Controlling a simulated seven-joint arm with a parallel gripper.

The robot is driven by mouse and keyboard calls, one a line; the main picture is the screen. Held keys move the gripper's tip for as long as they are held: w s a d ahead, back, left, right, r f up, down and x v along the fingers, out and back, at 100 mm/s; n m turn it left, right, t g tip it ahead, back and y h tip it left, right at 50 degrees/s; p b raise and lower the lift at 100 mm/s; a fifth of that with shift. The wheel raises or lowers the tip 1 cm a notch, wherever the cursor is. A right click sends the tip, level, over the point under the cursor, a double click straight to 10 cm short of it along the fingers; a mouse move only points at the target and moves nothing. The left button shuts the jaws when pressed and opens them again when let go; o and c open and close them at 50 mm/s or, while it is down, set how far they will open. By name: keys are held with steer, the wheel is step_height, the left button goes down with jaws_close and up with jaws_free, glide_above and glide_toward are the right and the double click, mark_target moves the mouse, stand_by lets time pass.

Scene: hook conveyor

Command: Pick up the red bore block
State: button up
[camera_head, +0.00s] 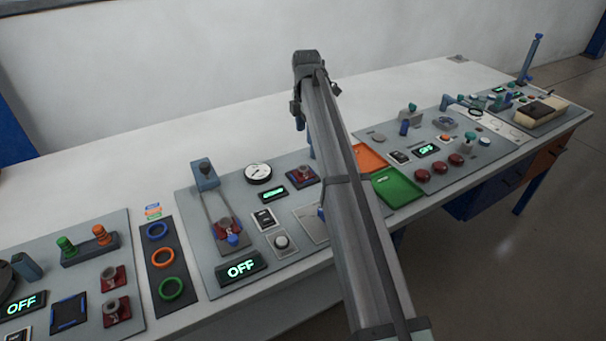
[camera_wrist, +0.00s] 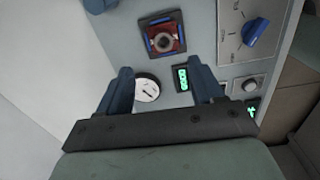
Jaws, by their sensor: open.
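A red bore block (camera_wrist: 164,39) with a round grey bore lies in a dark square nest with blue edges, at the top middle of the wrist view. In the head view the red block (camera_head: 302,173) shows on the grey panel, just left of my arm. My gripper (camera_wrist: 163,82) is open and empty, its two blue fingers apart above the panel. The block lies beyond the fingertips, roughly in line with the gap between them. In the head view my arm hides most of the gripper.
A white dial gauge (camera_head: 258,173) and a green display (camera_head: 272,192) sit beside the block. A slide with a blue post (camera_head: 205,175) and another red block (camera_head: 230,225) is to the left. Orange (camera_head: 370,157) and green (camera_head: 397,187) trays lie right. The white table behind is clear.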

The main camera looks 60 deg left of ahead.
steer(key=s, duration=0.1)
glide_above(304, 166)
steer(key=d, duration=0.1)
steer(key=shift+n, duration=0.3)
steer(key=f, duration=0.5)
steer(key=s+f, duration=0.1)
steer(key=f, duration=0.2)
steer(key=shift+f, duration=0.2)
steer(key=shift+w+a+f, duration=0.1)
steer(key=shift+w+f, duration=0.1)
steer(key=shift+f, duration=1.2)
steer(key=shift+w+f, duration=0.15)
steer(key=shift+f, duration=1.25)
steer(key=shift+c, duration=0.5)
jaws_close()
